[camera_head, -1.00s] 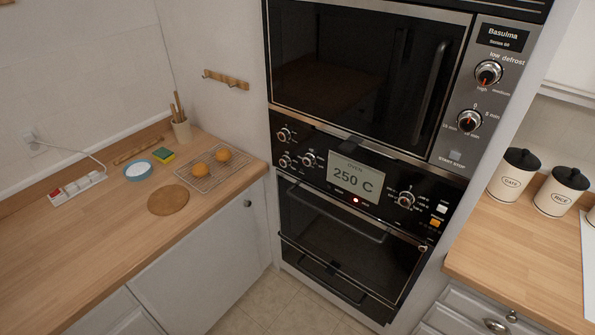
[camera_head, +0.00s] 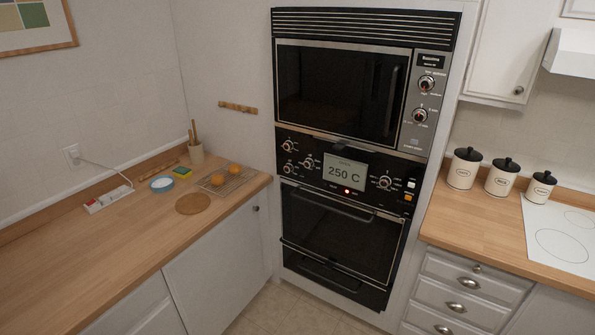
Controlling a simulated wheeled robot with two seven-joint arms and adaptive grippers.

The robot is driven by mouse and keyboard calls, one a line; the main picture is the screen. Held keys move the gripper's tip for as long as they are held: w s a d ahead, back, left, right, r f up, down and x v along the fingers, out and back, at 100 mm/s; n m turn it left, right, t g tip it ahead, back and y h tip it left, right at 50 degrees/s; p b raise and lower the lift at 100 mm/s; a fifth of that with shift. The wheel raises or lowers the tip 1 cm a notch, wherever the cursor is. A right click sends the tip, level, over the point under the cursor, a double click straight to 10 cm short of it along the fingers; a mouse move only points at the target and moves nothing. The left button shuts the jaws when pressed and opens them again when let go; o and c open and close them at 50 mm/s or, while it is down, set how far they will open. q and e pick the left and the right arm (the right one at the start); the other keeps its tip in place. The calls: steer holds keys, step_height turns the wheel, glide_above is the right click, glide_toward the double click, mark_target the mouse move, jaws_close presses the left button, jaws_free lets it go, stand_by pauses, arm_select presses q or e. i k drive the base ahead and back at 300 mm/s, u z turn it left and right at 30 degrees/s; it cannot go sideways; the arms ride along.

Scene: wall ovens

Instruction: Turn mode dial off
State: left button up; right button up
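The wall oven's black control panel (camera_head: 321,172) is at the middle of the view, below the microwave. Several round dials sit on it: an upper left dial (camera_head: 287,146), a lower left dial (camera_head: 287,168), a dial beside the display (camera_head: 308,162) and a right dial (camera_head: 385,182). Their labels are too small to read, so I cannot tell which is the mode dial. The display (camera_head: 345,172) reads 250 C, and a red light (camera_head: 347,191) glows below it. Neither of my grippers is in view.
The microwave (camera_head: 340,84) has two dials on its right side. Left counter (camera_head: 120,246) holds a power strip, blue bowl, round board and rack with buns. Right counter (camera_head: 480,228) holds canisters and a cooktop. The floor (camera_head: 290,312) before the oven is partly visible and clear.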

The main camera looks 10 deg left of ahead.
mark_target(309, 162)
steer(key=u, duration=0.6)
steer(key=i, duration=0.5)
steer(key=u, duration=0.8)
steer(key=i, duration=0.7)
steer(key=z, duration=0.1)
